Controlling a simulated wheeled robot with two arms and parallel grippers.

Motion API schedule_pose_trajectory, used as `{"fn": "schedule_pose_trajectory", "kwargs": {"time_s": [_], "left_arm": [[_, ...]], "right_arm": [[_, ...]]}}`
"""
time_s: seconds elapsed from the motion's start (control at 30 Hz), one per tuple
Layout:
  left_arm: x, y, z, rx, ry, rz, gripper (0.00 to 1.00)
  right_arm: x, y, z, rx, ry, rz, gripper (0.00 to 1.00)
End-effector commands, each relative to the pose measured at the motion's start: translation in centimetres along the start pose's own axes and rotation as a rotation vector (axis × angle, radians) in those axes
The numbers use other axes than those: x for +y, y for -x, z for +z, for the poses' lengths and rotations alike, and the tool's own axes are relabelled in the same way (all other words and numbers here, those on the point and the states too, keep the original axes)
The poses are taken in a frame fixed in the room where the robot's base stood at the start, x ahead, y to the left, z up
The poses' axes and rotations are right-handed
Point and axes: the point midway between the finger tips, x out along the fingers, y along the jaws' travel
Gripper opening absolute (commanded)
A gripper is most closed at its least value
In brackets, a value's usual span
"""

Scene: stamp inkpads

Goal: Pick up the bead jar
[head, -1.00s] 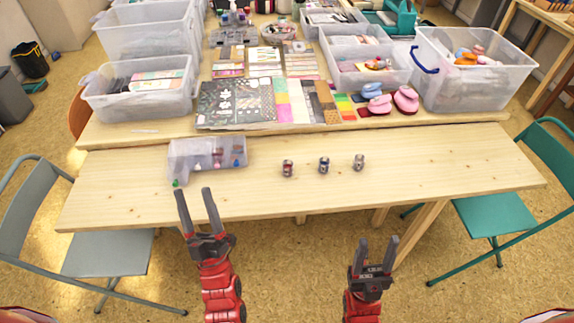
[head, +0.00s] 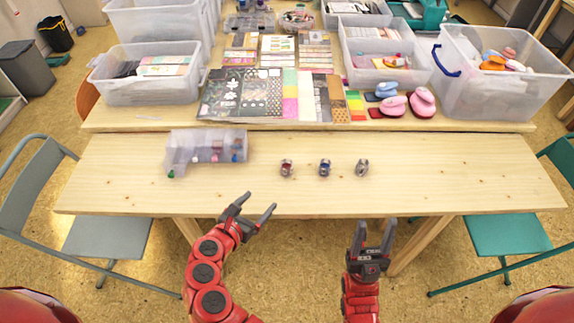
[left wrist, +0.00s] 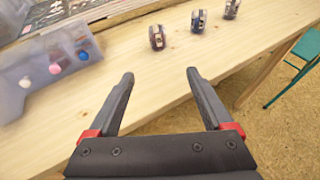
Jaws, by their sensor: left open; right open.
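Three small jars stand in a row on the front table: one with red contents (head: 287,168), one with blue contents (head: 325,168) and a greyish one (head: 362,168). I cannot tell which one is the bead jar. In the left wrist view the red jar (left wrist: 157,38), blue jar (left wrist: 198,21) and greyish jar (left wrist: 231,9) stand beyond the fingers. My left gripper (head: 258,207) is open and empty at the table's front edge, short of the red jar. My right gripper (head: 374,236) is open and empty, in front of the table edge.
A translucent box (head: 205,152) with small coloured items sits left of the jars; it also shows in the left wrist view (left wrist: 22,82). Bins, paper sheets (head: 270,95) and pink punches (head: 422,103) fill the back table. The front table (head: 450,175) is clear right of the jars.

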Motion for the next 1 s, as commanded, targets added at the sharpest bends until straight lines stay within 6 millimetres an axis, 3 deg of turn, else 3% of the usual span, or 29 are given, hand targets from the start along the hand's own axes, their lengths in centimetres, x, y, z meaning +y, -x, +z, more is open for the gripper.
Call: {"fn": "schedule_pose_trajectory", "kwargs": {"time_s": [0.17,0.23,0.63,1.0], "left_arm": [[-0.2,-2.8,-0.6,-0.007,0.005,-0.01,0.84],[-0.1,-3.6,0.0,-0.001,0.007,-0.008,0.84],[-0.1,-10.5,0.0,0.0,0.004,-0.006,0.84],[0.0,-13.1,0.3,-0.001,0.003,-0.005,0.84]], "right_arm": [[-0.2,3.2,0.5,0.0,0.0,0.0,0.53],[-0.1,2.5,0.4,-0.001,0.0,0.0,0.53],[-0.1,2.7,0.5,0.0,0.0,0.0,0.53],[-0.1,2.5,0.4,0.0,0.0,0.0,0.53]]}}
